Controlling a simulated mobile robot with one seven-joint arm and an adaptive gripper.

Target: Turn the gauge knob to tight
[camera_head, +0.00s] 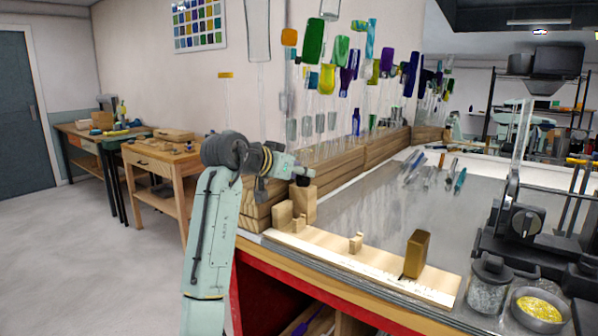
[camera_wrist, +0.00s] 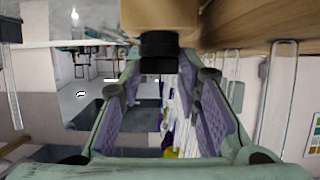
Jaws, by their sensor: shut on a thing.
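The gauge is a pale wooden board (camera_head: 350,262) on the front left of the grey bench. A taller wooden block (camera_head: 304,205) stands at its left end, with a small stepped block and a small notched piece on the board. The black gauge knob (camera_head: 302,181) sits on top of the taller block. In the wrist view the black knob (camera_wrist: 160,47) lies between the fingertips, against the wooden block (camera_wrist: 158,14). My gripper (camera_head: 297,174) is shut on the knob; its purple-padded fingers (camera_wrist: 160,68) flank it. Any tight marking is too small to read.
A brown block (camera_head: 416,254) stands on the board's right part. A glass jar (camera_head: 490,284) and a dish of yellow grains (camera_head: 540,308) stand at the right. Glass rods (camera_head: 440,172) lie farther back. A wooden rail (camera_head: 335,160) with hanging coloured glass runs behind my gripper.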

